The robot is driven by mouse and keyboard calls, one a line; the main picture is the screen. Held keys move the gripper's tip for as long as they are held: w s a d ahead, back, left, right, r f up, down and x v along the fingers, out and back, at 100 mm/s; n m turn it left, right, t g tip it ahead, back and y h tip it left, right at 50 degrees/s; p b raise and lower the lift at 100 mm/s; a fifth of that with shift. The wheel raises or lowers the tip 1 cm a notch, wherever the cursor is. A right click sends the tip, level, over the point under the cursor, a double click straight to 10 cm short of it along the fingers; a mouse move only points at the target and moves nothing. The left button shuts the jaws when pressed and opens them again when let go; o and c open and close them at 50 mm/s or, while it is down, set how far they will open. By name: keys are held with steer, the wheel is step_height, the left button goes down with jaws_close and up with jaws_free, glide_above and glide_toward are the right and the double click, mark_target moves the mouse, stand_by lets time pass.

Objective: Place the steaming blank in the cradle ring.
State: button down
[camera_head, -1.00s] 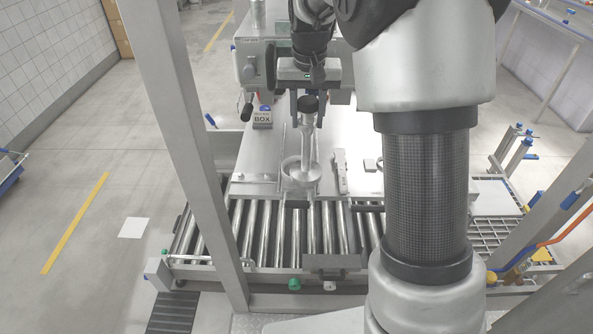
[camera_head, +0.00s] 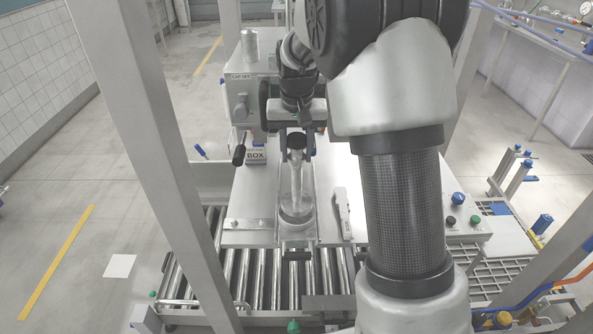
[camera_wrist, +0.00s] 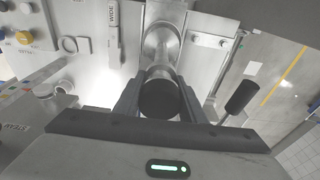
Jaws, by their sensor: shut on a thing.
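The steaming blank (camera_head: 297,180) is a pale metal stem with a black top, roughly upright; whitish haze blurs it. My gripper (camera_head: 296,148) is shut on its upper end. In the wrist view the black top (camera_wrist: 158,99) sits between the two fingers of my gripper (camera_wrist: 159,103). A round metal ring (camera_head: 296,216), which looks like the cradle ring, lies at the lower end of the blank on the steel worktop. It also shows beyond the black top in the wrist view (camera_wrist: 165,38). I cannot tell whether the blank rests in the ring or hangs just above it.
A steel cabinet (camera_head: 240,92) with a black-handled lever stands behind on the left. A small box (camera_head: 256,155) sits by it. A flat labelled strip (camera_head: 343,213) lies right of the ring. A roller conveyor (camera_head: 265,280) runs in front, and a post (camera_head: 160,130) rises on the left.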

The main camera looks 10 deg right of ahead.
mark_target(297, 174)
steer(key=shift+f, duration=2.45)
steer(key=c, duration=1.1)
jaws_free()
